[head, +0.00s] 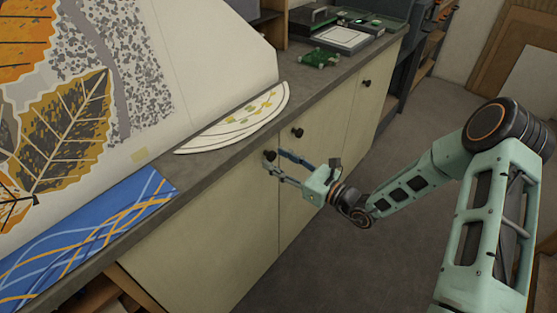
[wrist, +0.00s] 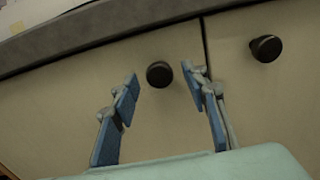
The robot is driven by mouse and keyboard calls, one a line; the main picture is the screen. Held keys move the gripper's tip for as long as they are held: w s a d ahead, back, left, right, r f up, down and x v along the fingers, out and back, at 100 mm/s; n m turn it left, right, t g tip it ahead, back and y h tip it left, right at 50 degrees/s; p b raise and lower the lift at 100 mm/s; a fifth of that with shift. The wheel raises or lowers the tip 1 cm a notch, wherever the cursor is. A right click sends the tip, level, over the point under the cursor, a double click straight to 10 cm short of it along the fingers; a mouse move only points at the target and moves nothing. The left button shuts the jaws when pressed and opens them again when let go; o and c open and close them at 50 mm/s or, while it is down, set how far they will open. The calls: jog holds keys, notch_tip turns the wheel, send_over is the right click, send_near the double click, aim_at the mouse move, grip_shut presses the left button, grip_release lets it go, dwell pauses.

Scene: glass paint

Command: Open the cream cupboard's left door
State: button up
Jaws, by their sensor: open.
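The cream cupboard's left door (head: 205,240) is shut, flush with the door beside it. Its dark round knob (wrist: 159,74) sits near the door's right edge, just left of the seam. In the head view this knob (head: 269,155) is partly hidden at my fingertips. My gripper (head: 274,160) is open and points at the door front. In the wrist view the knob shows between the two blue-padded fingers (wrist: 160,80), near their tips. The fingers stand either side of it with gaps; I see no contact. How deep the knob lies between them is unclear.
The neighbouring door's knob (wrist: 265,48) is close by, right of the seam; it also shows in the head view (head: 297,132). A grey worktop (head: 225,150) overhangs above, bearing a white patterned semicircular piece (head: 240,120) and a blue sheet (head: 90,240). Floor is clear in front.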

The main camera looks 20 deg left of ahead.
jog(key=shift+a, duration=0.1)
grip_shut()
dwell(0.3)
jog(key=shift+d, duration=0.2)
